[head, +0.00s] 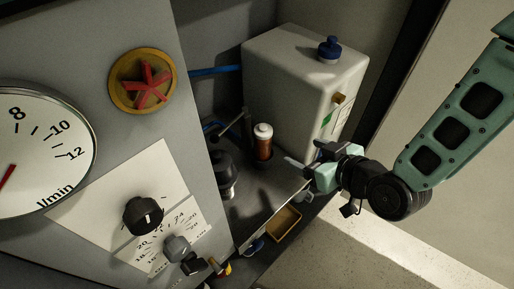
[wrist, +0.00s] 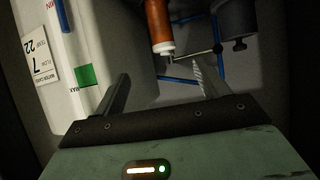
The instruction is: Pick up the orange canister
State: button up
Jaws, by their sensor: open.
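The orange canister (head: 263,148) with a white cap stands upright on the dark shelf, in front of the white tank. It also shows in the wrist view (wrist: 158,22), at the top, upside down with its cap lowest. My gripper (head: 296,162) is to the right of the canister in the head view, open and apart from it. In the wrist view my gripper (wrist: 160,78) has its two fingers spread wide with nothing between them. The canister's cap lies beyond the fingertips, roughly in line with the gap.
The white tank (head: 290,85) with a blue cap stands behind the canister. A dark pump-like part (head: 224,172) with a lever stands close on its left. A grey panel (head: 110,215) with dials fills the left. A yellow tray (head: 283,222) is below the shelf edge.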

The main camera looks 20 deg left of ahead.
aim_at(271, 136)
jog(key=shift+t+y, duration=0.4)
jog(key=shift+y, duration=0.1)
jog(key=x, duration=1.4)
jog(key=shift+s+f+b, duration=0.1)
jog(key=shift+f+b, duration=0.25)
jog(key=shift+f, duration=0.05)
jog(key=shift+a+r+x, duration=0.1)
jog(key=shift+x, duration=1.15)
jog(key=shift+a+r+x, duration=0.1)
jog(key=shift+x, duration=1.2)
jog(key=shift+s, duration=0.15)
grip_shut()
